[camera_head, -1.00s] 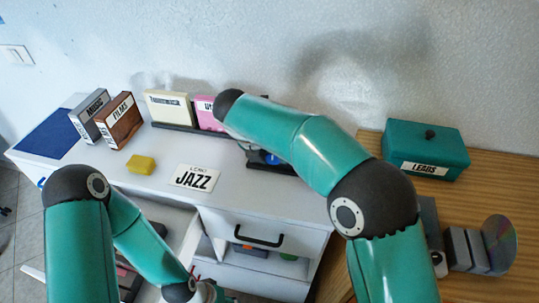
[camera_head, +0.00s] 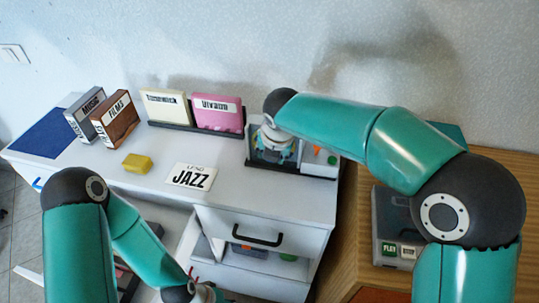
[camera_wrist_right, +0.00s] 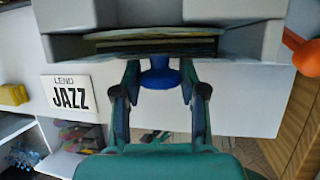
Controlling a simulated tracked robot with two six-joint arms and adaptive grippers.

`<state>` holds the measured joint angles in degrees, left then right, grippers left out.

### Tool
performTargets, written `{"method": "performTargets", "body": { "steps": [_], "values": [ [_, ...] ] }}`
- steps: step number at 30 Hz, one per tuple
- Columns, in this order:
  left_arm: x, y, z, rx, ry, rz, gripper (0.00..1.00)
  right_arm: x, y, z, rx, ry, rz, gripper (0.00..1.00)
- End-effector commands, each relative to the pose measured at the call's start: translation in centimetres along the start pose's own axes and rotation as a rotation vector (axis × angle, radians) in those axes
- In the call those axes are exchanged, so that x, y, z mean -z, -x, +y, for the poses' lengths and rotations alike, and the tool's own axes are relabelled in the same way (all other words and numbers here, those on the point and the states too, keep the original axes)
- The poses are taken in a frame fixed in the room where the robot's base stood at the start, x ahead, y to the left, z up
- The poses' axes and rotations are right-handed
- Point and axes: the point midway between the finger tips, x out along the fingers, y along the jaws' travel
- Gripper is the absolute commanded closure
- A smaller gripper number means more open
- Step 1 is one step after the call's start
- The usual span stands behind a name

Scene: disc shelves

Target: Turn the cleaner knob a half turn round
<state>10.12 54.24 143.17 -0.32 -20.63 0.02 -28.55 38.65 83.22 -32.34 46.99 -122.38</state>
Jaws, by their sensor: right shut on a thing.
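The cleaner (camera_head: 318,166) is a grey box at the right end of the white desk. In the right wrist view the cleaner (camera_wrist_right: 265,38) fills the top, with the edge of a disc-like stack in its slot. Its blue knob (camera_wrist_right: 160,78) sticks out below the slot. My right gripper (camera_wrist_right: 160,70) has a finger on each side of the knob and is shut on it. In the head view my wrist covers the knob. My left arm reaches down at the bottom left over an open drawer; its fingers are cut off by the picture's edge.
A JAZZ card (camera_head: 191,176) and a yellow block (camera_head: 137,163) lie on the desk. A cream case (camera_head: 165,107) and a pink case (camera_head: 217,114) stand in a rack behind. A player with buttons (camera_head: 390,249) is on the wooden table at right, partly behind my arm.

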Motion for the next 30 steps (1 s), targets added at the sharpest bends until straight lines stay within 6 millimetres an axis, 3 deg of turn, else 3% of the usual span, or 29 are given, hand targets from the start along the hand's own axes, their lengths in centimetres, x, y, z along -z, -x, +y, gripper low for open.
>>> {"method": "performTargets", "body": {
  "steps": [9, 24, 25, 30],
  "values": [
    [0.01, -0.73, -0.26, 0.0, 0.0, 0.0, 0.6, 0.04, -0.07, -0.27, -0.134, -0.06, 0.001, 0.93],
    [0.01, -0.78, -0.28, 0.0, 0.0, 0.0, 0.6, 0.03, -0.07, -0.35, -0.158, -0.069, 0.002, 0.93],
    [0.01, -0.78, -0.28, 0.0, 0.0, 0.0, 0.6, 0.03, -0.07, -0.35, -0.158, -0.069, 0.002, 0.57],
    [0.0, -0.78, -0.28, 0.0, 0.0, 0.0, 0.6, 0.01, -0.06, -0.37, -0.157, -0.069, 0.001, 0.33]
  ]
}}
